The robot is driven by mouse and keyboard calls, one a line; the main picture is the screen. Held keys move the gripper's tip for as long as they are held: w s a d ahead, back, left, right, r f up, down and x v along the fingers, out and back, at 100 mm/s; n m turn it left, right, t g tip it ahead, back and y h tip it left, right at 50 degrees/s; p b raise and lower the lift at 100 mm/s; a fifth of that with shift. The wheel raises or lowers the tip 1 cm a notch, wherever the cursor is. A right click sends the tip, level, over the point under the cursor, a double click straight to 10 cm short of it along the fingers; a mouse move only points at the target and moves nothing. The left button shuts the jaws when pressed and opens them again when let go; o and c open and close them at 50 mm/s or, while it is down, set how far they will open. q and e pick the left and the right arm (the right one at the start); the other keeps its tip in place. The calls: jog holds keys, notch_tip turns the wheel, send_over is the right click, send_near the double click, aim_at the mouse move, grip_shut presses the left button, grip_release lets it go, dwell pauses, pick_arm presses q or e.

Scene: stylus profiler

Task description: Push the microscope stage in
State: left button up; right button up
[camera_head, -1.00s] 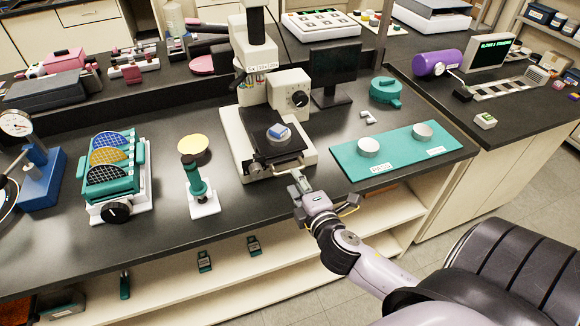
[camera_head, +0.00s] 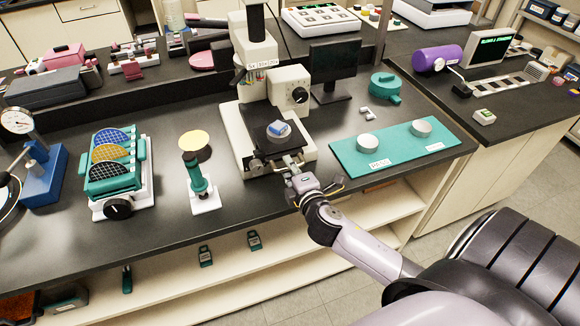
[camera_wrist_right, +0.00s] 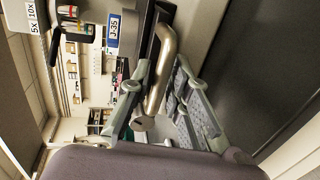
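The microscope (camera_head: 268,85) is white with a black stage (camera_head: 262,148) carrying a small blue-and-white sample (camera_head: 279,128) on a round holder. A metal bar handle (camera_wrist_right: 164,68) is at the stage front and also shows in the head view (camera_head: 291,161). My right gripper (camera_head: 294,170) is at this handle, in front of the stage. In the right wrist view its fingers (camera_wrist_right: 160,85) stand apart on either side of the handle. I cannot tell whether either finger touches it. My left gripper is not in view.
A teal mat (camera_head: 405,140) with two round pieces lies right of the microscope. A teal hand tool on a white base (camera_head: 200,190) and a wafer rack (camera_head: 115,175) stand to the left. A dark monitor (camera_head: 334,68) stands behind.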

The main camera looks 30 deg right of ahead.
aim_at(279, 144)
grip_shut()
dwell(0.4)
jog(key=x, duration=0.3)
jog(key=r+x, duration=0.1)
jog(key=x, duration=0.4)
jog(key=shift+w+d+r, duration=0.1)
jog(key=shift+w+r, duration=0.1)
jog(key=shift+w, duration=0.35)
jog(key=shift+o, duration=2)
grip_release()
jog(key=shift+r, duration=0.1)
jog(key=shift+s, duration=0.1)
